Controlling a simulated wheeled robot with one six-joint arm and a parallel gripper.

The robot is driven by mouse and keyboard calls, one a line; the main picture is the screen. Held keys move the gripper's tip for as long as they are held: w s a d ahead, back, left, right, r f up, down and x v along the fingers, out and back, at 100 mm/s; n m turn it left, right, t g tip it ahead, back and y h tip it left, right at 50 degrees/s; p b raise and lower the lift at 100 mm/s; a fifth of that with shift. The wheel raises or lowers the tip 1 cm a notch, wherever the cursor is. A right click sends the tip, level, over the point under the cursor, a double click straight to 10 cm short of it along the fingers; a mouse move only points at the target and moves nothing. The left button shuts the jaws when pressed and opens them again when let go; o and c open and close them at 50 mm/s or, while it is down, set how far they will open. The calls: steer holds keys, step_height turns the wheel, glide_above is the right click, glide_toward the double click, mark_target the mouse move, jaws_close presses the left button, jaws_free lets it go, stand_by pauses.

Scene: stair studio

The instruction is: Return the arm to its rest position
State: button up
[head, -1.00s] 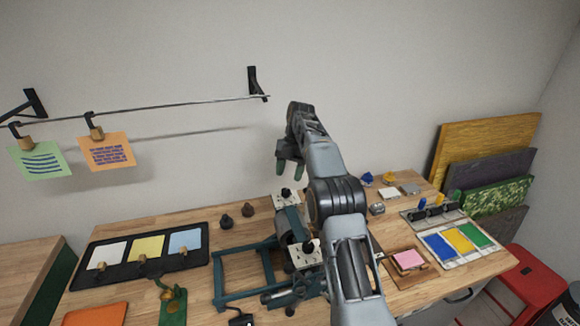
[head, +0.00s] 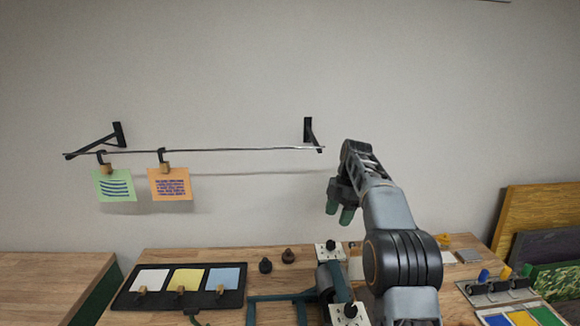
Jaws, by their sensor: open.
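My gripper (head: 340,212) is in the head view, right of the middle, at the end of my raised arm. Its green-tipped fingers point down and hang above the back of the workbench (head: 225,256), apart from it. The gripper is open, and I see nothing held between its fingers. The wall is behind it. Part of my arm covers the right middle of the bench.
A rail (head: 230,150) on the wall holds a green card (head: 114,186) and an orange card (head: 170,184). A black tray (head: 234,299) with several cards lies on the bench. A teal-framed press (head: 275,298) stands below my gripper. Coloured boards (head: 540,215) lean at right.

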steer(key=s+a+r+m+t+h+b, duration=0.1)
steer(key=s+r+m+t, duration=0.15)
steer(key=s+m, duration=0.6)
steer(key=s+f+m+t, duration=0.1)
steer(key=s+f+m, duration=0.2)
steer(key=s, duration=0.3)
steer(key=s+f+m+t+h+b, duration=0.1)
steer(key=s+f+m+t, duration=0.1)
steer(key=s+m, duration=0.4)
steer(key=s+f+m+t, duration=0.1)
steer(key=s+f+m, duration=0.3)
steer(key=s, duration=0.4)
steer(key=shift+a+m+h+b, duration=0.3)
steer(key=shift+m, duration=0.15)
